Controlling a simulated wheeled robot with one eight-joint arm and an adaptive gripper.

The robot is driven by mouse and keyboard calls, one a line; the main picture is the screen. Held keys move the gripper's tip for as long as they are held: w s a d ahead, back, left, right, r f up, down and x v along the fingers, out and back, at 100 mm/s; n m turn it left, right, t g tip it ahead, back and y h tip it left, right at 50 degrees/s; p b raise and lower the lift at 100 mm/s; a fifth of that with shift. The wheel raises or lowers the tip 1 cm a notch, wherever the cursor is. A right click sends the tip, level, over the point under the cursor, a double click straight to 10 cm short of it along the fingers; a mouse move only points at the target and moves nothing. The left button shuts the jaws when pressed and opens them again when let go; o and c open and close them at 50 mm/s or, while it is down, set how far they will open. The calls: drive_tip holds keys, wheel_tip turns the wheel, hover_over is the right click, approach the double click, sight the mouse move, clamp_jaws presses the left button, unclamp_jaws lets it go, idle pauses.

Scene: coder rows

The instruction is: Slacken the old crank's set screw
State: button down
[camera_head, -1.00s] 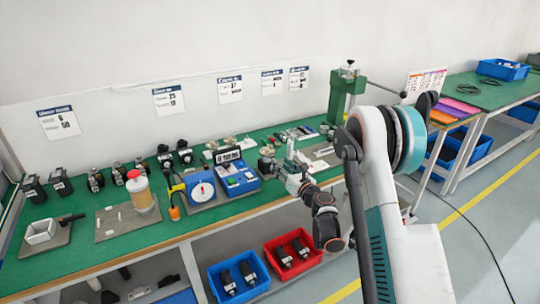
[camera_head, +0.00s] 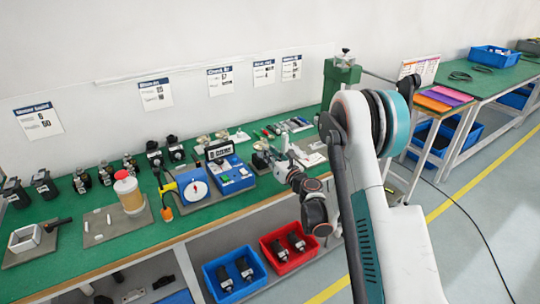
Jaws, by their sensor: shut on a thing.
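My gripper (camera_head: 285,158) is at the green bench, just right of the blue box with a display (camera_head: 228,172). It is small in view and partly covered by my own wrist. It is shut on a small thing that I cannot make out. A dark metal fixture or part (camera_head: 262,156) stands beside the gripper, on its left. I cannot tell whether this part is the old crank, and no set screw can be made out. Whether the gripper touches the part is unclear.
A blue-and-white dial unit (camera_head: 194,188), an orange-brown jar (camera_head: 129,192) and several dark motors line the green bench (camera_head: 75,262). A green press (camera_head: 340,85) stands behind my arm. Blue (camera_head: 212,284) and red (camera_head: 283,269) bins sit below the front edge.

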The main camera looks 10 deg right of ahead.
drive_tip(key=shift+n, duration=0.4)
drive_tip(key=n, duration=2.8)
drive_tip(key=shift+s+a+f+n, duration=0.1)
drive_tip(key=shift+n, duration=0.2)
idle(0.3)
drive_tip(key=c, duration=1.5)
unclamp_jaws()
drive_tip(key=shift+a+f, duration=0.1)
